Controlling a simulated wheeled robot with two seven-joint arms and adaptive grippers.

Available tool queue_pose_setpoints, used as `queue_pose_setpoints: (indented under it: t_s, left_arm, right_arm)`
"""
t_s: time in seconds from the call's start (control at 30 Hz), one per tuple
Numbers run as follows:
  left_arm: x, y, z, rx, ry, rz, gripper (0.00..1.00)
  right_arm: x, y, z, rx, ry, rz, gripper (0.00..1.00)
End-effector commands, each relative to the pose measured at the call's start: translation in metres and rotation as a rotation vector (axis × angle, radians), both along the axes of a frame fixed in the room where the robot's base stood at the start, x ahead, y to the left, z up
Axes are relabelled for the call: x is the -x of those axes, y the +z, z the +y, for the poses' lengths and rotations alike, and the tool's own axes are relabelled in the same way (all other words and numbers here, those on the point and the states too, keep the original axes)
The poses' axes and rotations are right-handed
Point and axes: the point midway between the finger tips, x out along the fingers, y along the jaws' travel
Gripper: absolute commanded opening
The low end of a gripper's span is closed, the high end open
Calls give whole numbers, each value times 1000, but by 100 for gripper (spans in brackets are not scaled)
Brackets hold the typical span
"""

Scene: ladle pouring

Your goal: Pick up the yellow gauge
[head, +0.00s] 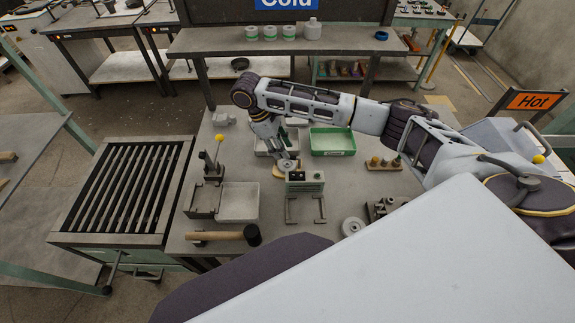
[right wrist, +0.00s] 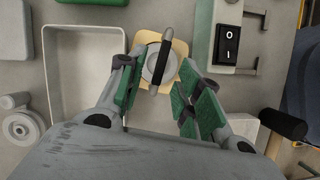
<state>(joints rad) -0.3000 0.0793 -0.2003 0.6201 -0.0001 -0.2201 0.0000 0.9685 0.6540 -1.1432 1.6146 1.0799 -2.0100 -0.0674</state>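The yellow gauge (right wrist: 177,47) shows in the right wrist view as a pale yellow plate with a round grey disc and a dark bar across it. In the head view the yellow gauge (head: 277,171) lies on the table, partly hidden by my gripper. My right gripper (right wrist: 152,103) is open, with its green-padded fingers apart and the gauge just beyond and between their tips. In the head view my right gripper (head: 279,150) points down over the gauge. I cannot tell whether a finger touches it. My left gripper is not in view.
A grey box with a black switch (right wrist: 229,43) stands close to the gauge's right. A pale tray (right wrist: 52,76) lies to its left. A green tray (head: 333,141), a hammer (head: 223,236) and a metal disc (head: 352,226) are also on the table.

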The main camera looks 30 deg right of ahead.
Motion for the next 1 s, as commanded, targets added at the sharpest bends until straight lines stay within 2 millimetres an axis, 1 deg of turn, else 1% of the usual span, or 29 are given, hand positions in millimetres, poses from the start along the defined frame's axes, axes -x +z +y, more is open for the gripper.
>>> queue_pose_setpoints:
  t_s: [0.23, 0.53, 0.67, 1.0]
  left_arm:
    - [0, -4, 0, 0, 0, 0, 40]
    - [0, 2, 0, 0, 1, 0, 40]
    - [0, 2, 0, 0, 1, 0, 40]
    - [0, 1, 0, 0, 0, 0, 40]
  right_arm:
    - [5, -14, -5, 0, 0, 3, 35]
    - [13, -42, -15, 0, -1, 0, 35]
    - [14, -46, -16, -1, -1, -1, 35]
    - [14, -46, -16, -1, 0, -1, 35]
